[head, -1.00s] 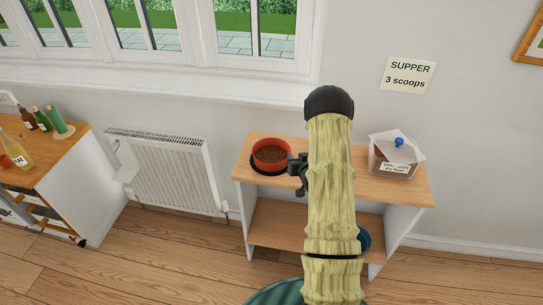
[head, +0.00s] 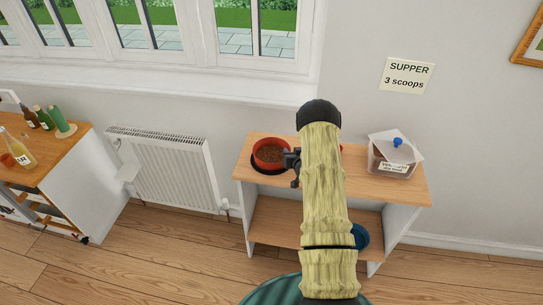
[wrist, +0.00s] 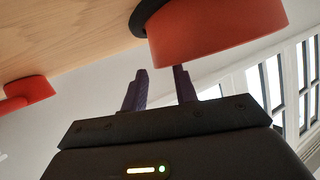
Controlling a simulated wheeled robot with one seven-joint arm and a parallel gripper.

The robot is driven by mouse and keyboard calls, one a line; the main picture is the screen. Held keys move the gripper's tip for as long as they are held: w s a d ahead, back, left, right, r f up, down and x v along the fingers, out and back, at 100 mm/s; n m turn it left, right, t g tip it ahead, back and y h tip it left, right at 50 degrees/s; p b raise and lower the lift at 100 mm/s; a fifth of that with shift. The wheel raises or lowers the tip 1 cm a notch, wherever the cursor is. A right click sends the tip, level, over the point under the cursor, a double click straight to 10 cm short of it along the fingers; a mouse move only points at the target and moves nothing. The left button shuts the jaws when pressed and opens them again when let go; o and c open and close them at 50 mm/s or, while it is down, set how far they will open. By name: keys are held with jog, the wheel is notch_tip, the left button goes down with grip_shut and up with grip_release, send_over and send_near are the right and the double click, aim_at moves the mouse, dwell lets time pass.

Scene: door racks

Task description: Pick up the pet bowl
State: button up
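My gripper (head: 288,158) is beside the bowl's right side in the head view, partly hidden by my arm. In the wrist view the bowl (wrist: 218,32) fills the upper middle, and my gripper (wrist: 161,70) has its two dark fingers apart with nothing held between them. The fingertips are close to the bowl's edge; I cannot tell whether they touch it.
A clear container of dry food (head: 392,157) with a blue-knobbed lid stands on the shelf unit's right end (head: 417,188). Another red object (wrist: 28,92) is at the wrist view's left. A white radiator (head: 165,172) is left of the shelf. A blue round thing (head: 361,237) shows behind my arm.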

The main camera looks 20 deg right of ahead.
jog(key=shift+p+x, duration=0.45)
jog(key=shift+x, duration=1.25)
jog(key=shift+c, duration=0.4)
jog(key=shift+s+f, duration=0.1)
grip_shut()
